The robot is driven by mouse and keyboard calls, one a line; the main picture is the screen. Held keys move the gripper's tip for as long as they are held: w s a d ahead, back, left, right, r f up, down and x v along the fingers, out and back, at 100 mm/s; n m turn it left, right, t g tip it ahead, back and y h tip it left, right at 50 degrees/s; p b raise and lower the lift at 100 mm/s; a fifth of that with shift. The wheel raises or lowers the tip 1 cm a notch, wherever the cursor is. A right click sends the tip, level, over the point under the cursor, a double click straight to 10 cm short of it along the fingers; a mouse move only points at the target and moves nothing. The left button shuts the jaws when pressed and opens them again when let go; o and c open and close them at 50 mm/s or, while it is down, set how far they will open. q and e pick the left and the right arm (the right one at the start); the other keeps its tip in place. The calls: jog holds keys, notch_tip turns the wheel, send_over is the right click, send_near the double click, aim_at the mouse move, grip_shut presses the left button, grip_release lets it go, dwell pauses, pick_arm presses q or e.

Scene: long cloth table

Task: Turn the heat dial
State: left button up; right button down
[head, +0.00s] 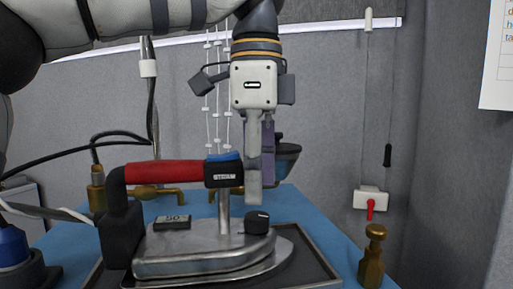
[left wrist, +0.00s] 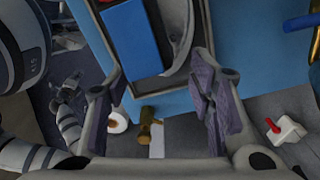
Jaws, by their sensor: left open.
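The iron has a red handle (head: 165,172) and a silver body (head: 205,245). A black heat dial (head: 257,222) with a pale mark sits on its top, right of the post. My left gripper (head: 261,188) hangs above the dial, fingers pointing down. Its fingers are spread and empty in the left wrist view (left wrist: 158,112). In the head view the near finger's tip is a little above the dial, and I cannot tell whether they touch. I cannot make out the dial in the left wrist view. My right gripper (left wrist: 70,95) seems to show small at the left there, its jaws unclear.
The iron stands on a dark tray (head: 322,282) on a blue cloth (head: 318,222). A brass fitting (head: 373,255) stands at the right. A white box with a red lever (head: 370,200) is at the back right. Cables and a brass valve (head: 155,193) are behind the handle.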

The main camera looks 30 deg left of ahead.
aim_at(256, 215)
pick_arm(q)
notch_tip(256, 215, up, 8)
jog(key=shift+f, duration=0.2)
notch_tip(256, 215, down, 12)
jog(key=shift+f+n+b, duration=0.1)
jog(key=shift+n+b, duration=0.65)
jog(key=shift+n, duration=0.35)
pick_arm(e)
jog(key=shift+s+f+g, duration=0.5)
jog(key=shift+s+f, duration=0.45)
jog(key=shift+s, duration=0.1)
